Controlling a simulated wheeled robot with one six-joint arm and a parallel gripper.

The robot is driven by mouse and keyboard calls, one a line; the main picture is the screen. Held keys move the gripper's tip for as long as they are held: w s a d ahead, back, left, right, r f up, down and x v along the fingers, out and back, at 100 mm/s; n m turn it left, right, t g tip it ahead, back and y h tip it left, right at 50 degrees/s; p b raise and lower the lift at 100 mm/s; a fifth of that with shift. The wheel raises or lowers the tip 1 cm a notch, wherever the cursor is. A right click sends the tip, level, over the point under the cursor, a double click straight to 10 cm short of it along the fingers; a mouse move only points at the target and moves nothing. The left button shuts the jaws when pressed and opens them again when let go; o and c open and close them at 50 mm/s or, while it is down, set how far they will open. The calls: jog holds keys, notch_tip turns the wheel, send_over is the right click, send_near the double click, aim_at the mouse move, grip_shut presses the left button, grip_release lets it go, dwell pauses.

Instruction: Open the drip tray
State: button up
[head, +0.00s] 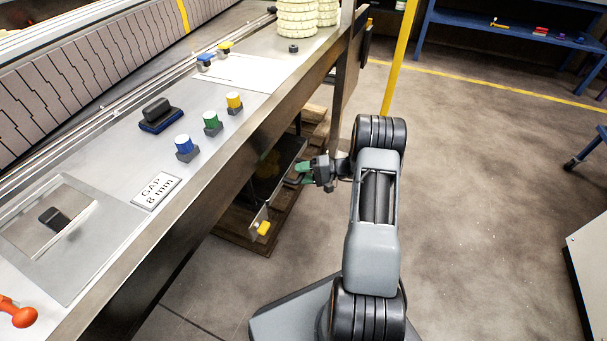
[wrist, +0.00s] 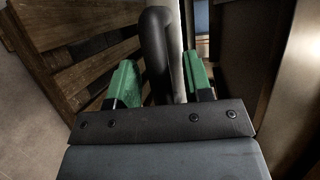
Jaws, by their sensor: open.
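The drip tray appears to be the grey, thin-fronted tray (head: 276,196) under the counter in the head view, though the counter edge hides much of it. My gripper (head: 303,175) is at its front, with green fingers pointing left toward it. In the wrist view, my gripper (wrist: 160,80) is open, with one green finger on each side of a dark curved handle (wrist: 155,45). The handle stands between the fingers, and I cannot tell whether either finger touches it. A pale strip (wrist: 177,50) behind the handle looks like the tray's front edge.
The metal counter (head: 225,150) overhangs the tray on the left. Wooden slats (wrist: 75,65) lie below. A yellow post (head: 400,60) stands behind my arm.

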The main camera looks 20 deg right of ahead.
jog(key=shift+c, duration=0.2)
grip_shut()
dwell(0.3)
